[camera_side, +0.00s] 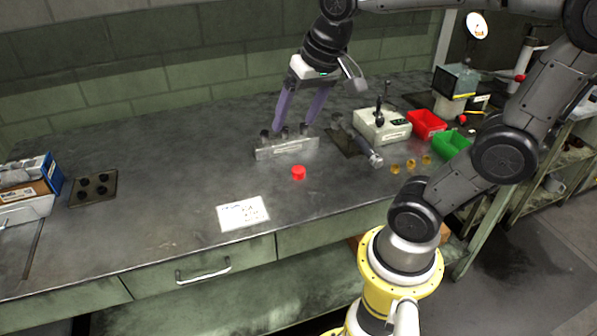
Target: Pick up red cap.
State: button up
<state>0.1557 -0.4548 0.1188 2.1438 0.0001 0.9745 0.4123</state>
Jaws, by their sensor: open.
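The red cap (298,172) is a small round red piece lying on the dark metal bench top, just in front of a grey metal block. My gripper (293,130) has two long purple fingers pointing down, spread apart and empty. In the picture the fingers come down at the metal block (287,147), behind the red cap; I cannot tell how high above the bench their tips are. The red cap is apart from the fingers and fully visible.
Several brass pieces (411,164) stand to the right. A white device (382,126), a red bin (427,124) and a green bin (447,145) are behind them. A paper sheet (242,213) lies front left. The bench (170,190) left of the cap is mostly clear.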

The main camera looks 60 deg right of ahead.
jog(key=w+d+f+m+g, duration=0.2)
jog(key=w+d+f+m, duration=0.1)
jog(key=w+d, duration=0.25)
jog(key=m+g, duration=0.2)
jog(key=m, duration=0.1)
send_over(298, 169)
jog(key=shift+y, duration=0.3)
notch_tip(298, 169, down, 15)
jog(key=shift+s+d+f, duration=0.1)
jog(key=shift+s+d, duration=0.05)
jog(key=shift+a+f, duration=0.2)
jog(key=shift+f, duration=2.75)
grip_shut()
jog(key=shift+r, duration=0.1)
